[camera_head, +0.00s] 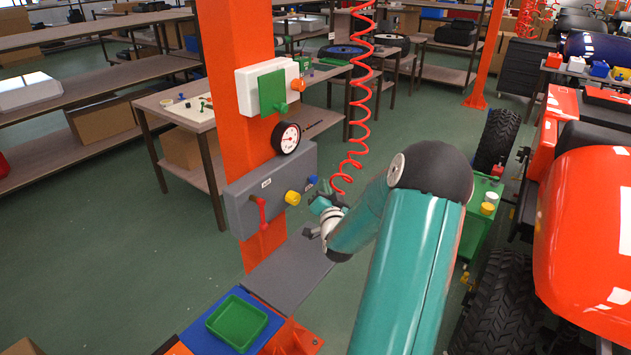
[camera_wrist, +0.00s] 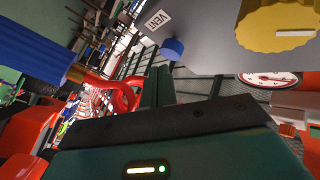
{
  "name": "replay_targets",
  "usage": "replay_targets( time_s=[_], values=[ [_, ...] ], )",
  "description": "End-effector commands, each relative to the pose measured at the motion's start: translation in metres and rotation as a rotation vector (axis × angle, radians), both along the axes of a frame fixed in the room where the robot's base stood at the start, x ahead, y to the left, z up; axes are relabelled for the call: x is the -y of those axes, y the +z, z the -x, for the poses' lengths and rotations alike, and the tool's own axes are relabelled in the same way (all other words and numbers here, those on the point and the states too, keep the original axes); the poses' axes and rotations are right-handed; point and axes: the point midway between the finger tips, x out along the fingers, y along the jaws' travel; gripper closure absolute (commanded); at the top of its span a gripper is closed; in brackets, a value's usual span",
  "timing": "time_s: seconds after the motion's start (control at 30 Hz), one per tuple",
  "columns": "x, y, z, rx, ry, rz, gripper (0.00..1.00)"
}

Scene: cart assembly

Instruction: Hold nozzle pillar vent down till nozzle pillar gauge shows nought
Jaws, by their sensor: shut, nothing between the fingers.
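The orange pillar (camera_head: 243,75) carries a grey box (camera_head: 270,180) with a blue vent button (camera_head: 311,181) at its right end. In the wrist view the blue button (camera_wrist: 172,48) sits beside a VENT label (camera_wrist: 157,20). The round white gauge (camera_head: 287,138) is mounted above the box; it shows partly in the wrist view (camera_wrist: 268,78), and I cannot read its needle surely. My gripper (camera_head: 318,205) is shut and empty, just below and right of the button. In the wrist view its dark green fingers (camera_wrist: 158,88) end close by the button; contact cannot be told.
The box also bears a yellow knob (camera_head: 292,198) and a red lever (camera_head: 262,212). A red coiled hose (camera_head: 358,130) hangs behind my gripper. A green tray (camera_head: 237,322) lies below on a blue surface. An orange vehicle (camera_head: 590,235) stands at the right.

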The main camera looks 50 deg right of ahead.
Motion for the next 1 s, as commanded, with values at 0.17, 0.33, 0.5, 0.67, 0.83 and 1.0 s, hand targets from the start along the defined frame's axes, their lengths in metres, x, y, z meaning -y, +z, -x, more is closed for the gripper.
replay_targets(
  time_s=[0.17,0.33,0.5,0.67,0.83,1.0],
  values=[
    [-0.0011,0.0,-0.0067,0.0,0.002,0.001,1.0],
    [-0.0006,-0.0001,-0.0068,0.0,0.0,0.0,1.0],
    [-0.0007,0.0,-0.007,0.0,0.0,0.0,1.0],
    [-0.0008,0.0,-0.0082,0.0,0.001,0.0,1.0],
    [-0.0008,0.0,-0.0099,0.0,0.0,0.0,1.0],
    [-0.0009,0.0,-0.0117,0.0,0.0,0.0,1.0]
  ],
)
